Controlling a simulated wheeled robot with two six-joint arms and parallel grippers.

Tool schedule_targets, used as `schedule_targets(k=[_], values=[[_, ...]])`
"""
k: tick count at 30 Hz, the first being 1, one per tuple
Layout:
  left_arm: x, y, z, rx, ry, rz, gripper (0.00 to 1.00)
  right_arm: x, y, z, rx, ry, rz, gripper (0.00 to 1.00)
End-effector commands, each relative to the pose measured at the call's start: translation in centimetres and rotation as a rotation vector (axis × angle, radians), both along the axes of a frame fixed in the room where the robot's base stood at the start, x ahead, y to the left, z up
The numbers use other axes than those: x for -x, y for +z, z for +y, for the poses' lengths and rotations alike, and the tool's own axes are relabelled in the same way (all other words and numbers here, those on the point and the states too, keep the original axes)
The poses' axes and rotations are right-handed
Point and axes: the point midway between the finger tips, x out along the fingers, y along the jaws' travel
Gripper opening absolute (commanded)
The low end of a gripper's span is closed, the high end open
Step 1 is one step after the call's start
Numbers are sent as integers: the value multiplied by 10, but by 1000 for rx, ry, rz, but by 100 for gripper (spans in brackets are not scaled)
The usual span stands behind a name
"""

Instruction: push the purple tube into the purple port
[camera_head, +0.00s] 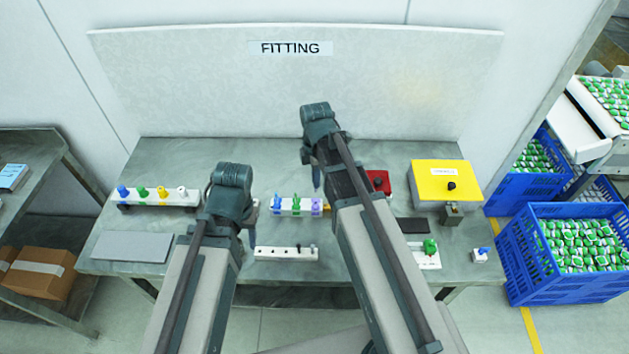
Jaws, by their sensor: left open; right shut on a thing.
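My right gripper (316,182) points down above the white block (297,213) in the middle of the table. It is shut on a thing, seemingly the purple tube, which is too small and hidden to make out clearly. A purple piece (316,207) shows at the block's right part, just below the fingertips. I cannot tell whether it is tube or port, or how deep any tube sits. Blue (277,202) and green (296,203) pieces stand to its left on the block. My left gripper (245,234) is open, low over the table, left of the block.
A rack (152,199) with blue, green, yellow and white pieces stands at the left, behind a grey plate (132,247). A white strip with holes (286,254) lies in front. A yellow box (446,181) and red box (384,184) stand right.

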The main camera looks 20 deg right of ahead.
Motion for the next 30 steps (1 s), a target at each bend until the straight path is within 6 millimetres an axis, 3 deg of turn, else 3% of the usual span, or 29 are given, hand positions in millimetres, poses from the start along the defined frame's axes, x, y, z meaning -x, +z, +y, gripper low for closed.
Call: schedule_targets(k=[8,24,30], values=[[0,-6,0,0,0,0,50,0,-6,0,0,-1,0,0],[0,-50,0,0,2,0,50,0,-50,0,0,-1,0,0],[0,-56,0,0,2,0,50,0,-56,0,0,-1,0,0]])
